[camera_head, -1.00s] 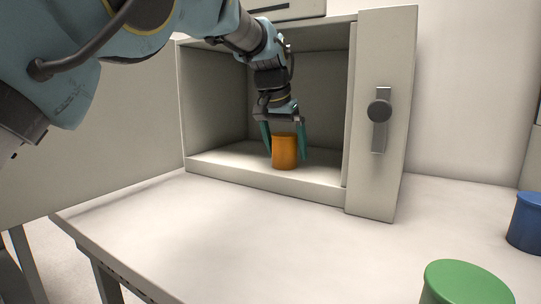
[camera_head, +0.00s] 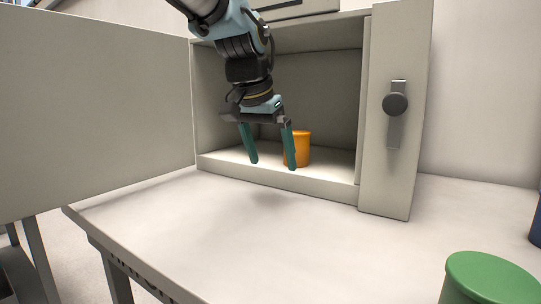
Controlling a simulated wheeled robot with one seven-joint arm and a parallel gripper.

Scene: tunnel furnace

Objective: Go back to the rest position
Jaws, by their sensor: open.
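My gripper (camera_head: 272,164) is open and empty, pointing down in front of the furnace opening. Its two teal fingers are spread apart. An orange cylinder (camera_head: 303,148) stands upright on the floor of the furnace chamber. It is behind and to the right of my gripper, and the right finger hides part of its left side. The grey box furnace (camera_head: 285,182) stands on the table with its chamber open.
The furnace door (camera_head: 95,105) is swung wide open to the left. A front panel with a handle (camera_head: 396,105) is right of the chamber. A green cylinder (camera_head: 488,280) and a blue one (camera_head: 537,225) are at the right edge. The table's (camera_head: 230,240) front middle is clear.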

